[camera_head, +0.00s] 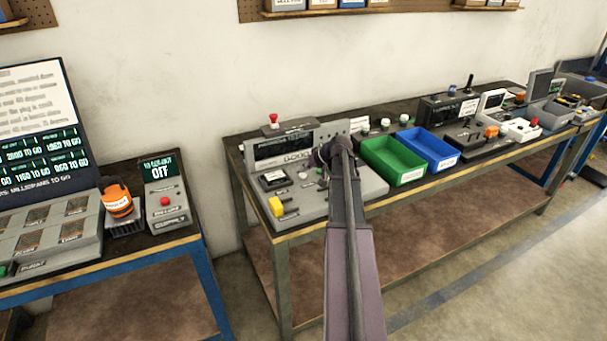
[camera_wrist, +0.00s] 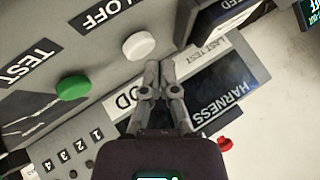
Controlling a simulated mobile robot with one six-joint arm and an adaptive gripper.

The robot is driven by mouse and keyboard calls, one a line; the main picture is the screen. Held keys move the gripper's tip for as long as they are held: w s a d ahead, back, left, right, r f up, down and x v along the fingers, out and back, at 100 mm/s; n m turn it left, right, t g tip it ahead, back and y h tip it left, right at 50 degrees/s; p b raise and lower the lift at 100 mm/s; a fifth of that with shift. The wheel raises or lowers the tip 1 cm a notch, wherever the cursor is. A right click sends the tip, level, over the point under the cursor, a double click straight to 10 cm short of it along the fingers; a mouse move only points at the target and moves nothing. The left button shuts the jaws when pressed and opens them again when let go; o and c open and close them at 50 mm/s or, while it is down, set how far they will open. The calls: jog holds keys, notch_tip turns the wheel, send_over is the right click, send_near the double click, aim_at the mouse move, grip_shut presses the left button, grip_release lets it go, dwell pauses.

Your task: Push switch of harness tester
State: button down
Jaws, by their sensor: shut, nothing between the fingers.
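The harness tester (camera_head: 310,200) is a grey console on the middle bench, with a dark display and a red knob-like part on top. In the wrist view its dark HARNESS display panel (camera_wrist: 222,92) shows upside down. A green button (camera_wrist: 73,87) sits beside the TEST label, and a white button (camera_wrist: 139,46) beside a label ending in OFF. My gripper (camera_wrist: 160,68) is shut and empty, its fingertips in front of the console face close to the white button. Contact cannot be told. In the head view my gripper (camera_head: 327,152) and arm hide part of the console.
A supply box with a red button (camera_head: 166,201) stands on the left bench. Floor shows between the benches.

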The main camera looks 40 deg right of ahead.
aim_at(304, 176)
notch_tip(304, 176, up, 6)
jog(key=p, duration=0.6)
dwell(0.4)
